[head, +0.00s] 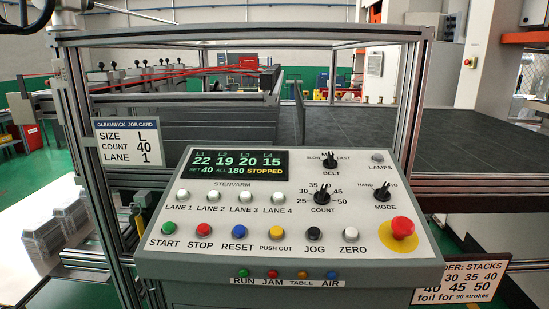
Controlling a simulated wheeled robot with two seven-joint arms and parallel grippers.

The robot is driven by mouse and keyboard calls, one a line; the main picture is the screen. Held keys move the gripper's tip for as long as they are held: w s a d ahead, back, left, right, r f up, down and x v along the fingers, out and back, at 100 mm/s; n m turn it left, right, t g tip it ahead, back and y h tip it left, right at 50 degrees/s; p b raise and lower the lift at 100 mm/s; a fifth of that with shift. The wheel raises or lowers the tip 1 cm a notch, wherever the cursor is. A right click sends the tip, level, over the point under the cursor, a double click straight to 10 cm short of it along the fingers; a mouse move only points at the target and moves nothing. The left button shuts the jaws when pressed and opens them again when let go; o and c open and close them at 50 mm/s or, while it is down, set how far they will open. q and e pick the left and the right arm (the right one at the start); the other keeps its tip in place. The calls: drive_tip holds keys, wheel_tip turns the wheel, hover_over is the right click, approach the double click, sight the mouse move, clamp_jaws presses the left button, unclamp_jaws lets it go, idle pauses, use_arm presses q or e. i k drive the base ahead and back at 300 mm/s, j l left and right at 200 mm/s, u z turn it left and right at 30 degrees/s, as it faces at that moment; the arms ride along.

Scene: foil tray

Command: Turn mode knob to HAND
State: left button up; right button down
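The black mode knob (381,194) is at the right of the grey control panel (168,243), above the label MODE. HAND is printed at its upper left. Neither of my grippers is in the head view, and nothing touches the knob.
A red emergency button (401,228) on a yellow base sits just below the mode knob. The count knob (321,196) and belt knob (330,162) are to its left. The display (240,165) reads STOPPED. A metal frame post (411,95) rises behind the panel.

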sight(383, 194)
drive_tip(key=k+j+z, duration=0.25)
drive_tip(key=j, duration=0.35)
drive_tip(key=k+j+z, duration=0.25)
drive_tip(key=j, duration=0.35)
drive_tip(key=k+j+z, duration=0.25)
drive_tip(key=j, duration=0.25)
drive_tip(key=k+j+z, duration=0.25)
drive_tip(key=k+j, duration=0.15)
